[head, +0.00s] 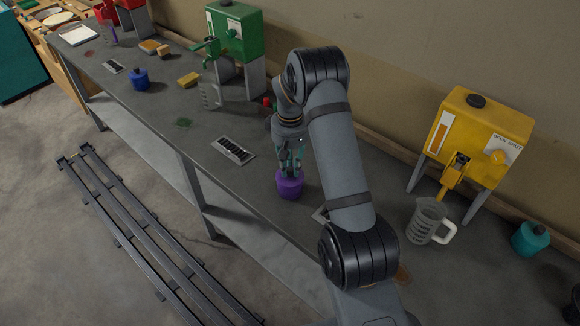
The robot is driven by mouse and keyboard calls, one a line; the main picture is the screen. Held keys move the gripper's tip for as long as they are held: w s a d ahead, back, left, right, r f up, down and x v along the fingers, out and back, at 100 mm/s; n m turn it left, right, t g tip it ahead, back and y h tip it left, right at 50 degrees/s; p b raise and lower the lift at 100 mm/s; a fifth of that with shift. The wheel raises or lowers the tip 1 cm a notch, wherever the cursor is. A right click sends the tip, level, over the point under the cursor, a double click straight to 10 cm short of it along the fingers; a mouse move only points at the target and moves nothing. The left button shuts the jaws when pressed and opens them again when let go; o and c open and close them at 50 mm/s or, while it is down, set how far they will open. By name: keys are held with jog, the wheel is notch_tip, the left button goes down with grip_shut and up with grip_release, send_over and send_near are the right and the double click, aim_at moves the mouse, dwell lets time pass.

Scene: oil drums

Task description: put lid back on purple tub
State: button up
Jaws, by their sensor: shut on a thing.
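The purple tub (290,188) stands upright on the grey bench, near its front edge. My gripper (290,168) points down directly over the tub, its fingers at the tub's top. It is shut on what appears to be the lid, on or just above the tub's mouth. The fingers hide most of the lid, and I cannot tell whether it is seated.
A slotted drain plate (233,151) lies left of the tub. A yellow drum (478,140) with a clear jug (427,222) and a teal tub (530,238) stand right. A green drum (235,38), another jug (210,95) and a blue tub (139,79) stand farther left.

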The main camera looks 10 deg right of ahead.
jog(key=o, duration=1)
jog(key=shift+o, duration=0.5)
jog(key=o, duration=0.4)
jog(key=shift+c, duration=0.2)
jog(key=shift+o, duration=0.2)
jog(key=shift+r, duration=0.15)
jog(key=shift+r+p, duration=2.55)
jog(key=shift+r, duration=0.85)
jog(key=c, duration=0.4)
jog(key=c, duration=1.1)
